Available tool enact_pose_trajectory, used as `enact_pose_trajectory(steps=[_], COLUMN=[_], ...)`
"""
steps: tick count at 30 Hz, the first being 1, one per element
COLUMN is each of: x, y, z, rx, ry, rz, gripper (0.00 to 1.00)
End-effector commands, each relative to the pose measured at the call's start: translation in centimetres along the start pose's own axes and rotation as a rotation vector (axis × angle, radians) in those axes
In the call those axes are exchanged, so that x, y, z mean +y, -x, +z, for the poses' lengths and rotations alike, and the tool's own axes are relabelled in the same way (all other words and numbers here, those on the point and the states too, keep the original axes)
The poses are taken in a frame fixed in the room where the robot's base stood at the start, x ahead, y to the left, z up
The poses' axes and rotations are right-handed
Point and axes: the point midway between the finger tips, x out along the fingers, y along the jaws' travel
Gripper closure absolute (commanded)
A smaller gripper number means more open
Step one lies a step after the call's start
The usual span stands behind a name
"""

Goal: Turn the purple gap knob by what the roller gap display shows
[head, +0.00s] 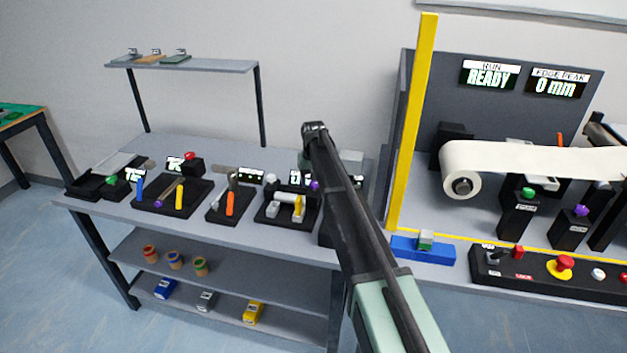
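A small purple knob (315,185) shows on the workbench right against the edge of my arm, which partly covers it. A second purple knob (581,210) sits on a black post on the machine at the right. A small lit display (296,178) stands on the bench left of my arm; it is partly hidden and its text is not legible. I cannot tell which display is the roller gap one. My gripper (315,128) is over the back of the bench, above and behind the nearer purple knob in the picture. Its fingers are not clearly visible.
The bench (110,207) carries several black fixtures with coloured handles. The machine at the right holds a white roll (463,185), a READY display (490,75), a 0 mm edge peak display (556,83) and a yellow post (412,120). A raised shelf (215,65) stands behind.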

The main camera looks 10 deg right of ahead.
Motion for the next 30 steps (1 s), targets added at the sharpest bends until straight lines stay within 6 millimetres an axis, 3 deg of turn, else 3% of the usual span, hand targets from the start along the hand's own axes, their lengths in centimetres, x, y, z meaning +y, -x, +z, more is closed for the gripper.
enact_pose_trajectory(steps=[10,22,25,30], x=[0.0,0.0,0.0,0.0], y=[1.0,10.0,11.0,10.9], z=[0.0,0.0,0.0,0.0], rx=[0.0,0.0,0.0,0.0], ry=[0.0,0.0,0.0,0.0], rz=[0.0,0.0,0.0,0.0], gripper=[0.4,0.4,0.4,0.4])
